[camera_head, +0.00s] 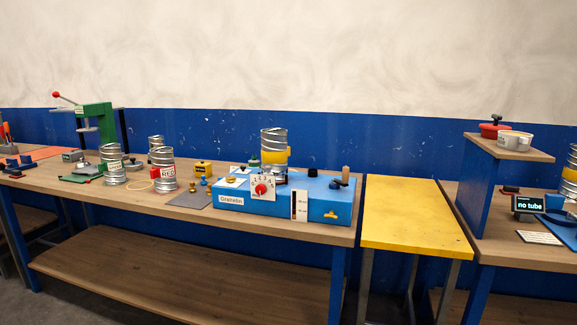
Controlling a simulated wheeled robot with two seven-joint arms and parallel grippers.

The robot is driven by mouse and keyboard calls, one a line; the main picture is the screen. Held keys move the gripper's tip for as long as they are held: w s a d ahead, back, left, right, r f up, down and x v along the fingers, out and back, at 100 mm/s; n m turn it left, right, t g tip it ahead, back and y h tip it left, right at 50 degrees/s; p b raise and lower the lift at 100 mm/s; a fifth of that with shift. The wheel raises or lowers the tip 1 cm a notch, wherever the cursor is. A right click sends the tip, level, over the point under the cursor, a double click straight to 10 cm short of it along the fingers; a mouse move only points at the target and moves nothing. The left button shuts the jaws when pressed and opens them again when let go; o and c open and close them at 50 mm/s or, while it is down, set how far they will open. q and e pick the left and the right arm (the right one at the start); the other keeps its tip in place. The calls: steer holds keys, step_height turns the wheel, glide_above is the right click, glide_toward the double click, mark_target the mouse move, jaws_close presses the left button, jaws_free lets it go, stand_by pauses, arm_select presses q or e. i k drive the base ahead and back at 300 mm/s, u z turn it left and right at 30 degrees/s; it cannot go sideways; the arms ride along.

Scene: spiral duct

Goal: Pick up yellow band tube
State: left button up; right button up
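A silvery spiral tube with a yellow band (274,139) stands upright on the blue machine (245,203) on the long wooden bench. Another silvery tube with a yellow band (571,174) shows at the far right edge, partly cut off by the frame. Neither of my grippers is in view.
Several other spiral tubes, one with a red label (163,172), stand on the wooden bench (75,188) left of the machine. A green press (95,118) stands behind them. The yellow table (413,218) is bare. A small display (529,205) reads "no tube".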

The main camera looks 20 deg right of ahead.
mark_target(275, 150)
steer(key=u, duration=0.85)
steer(key=i, duration=0.85)
steer(key=z, duration=0.45)
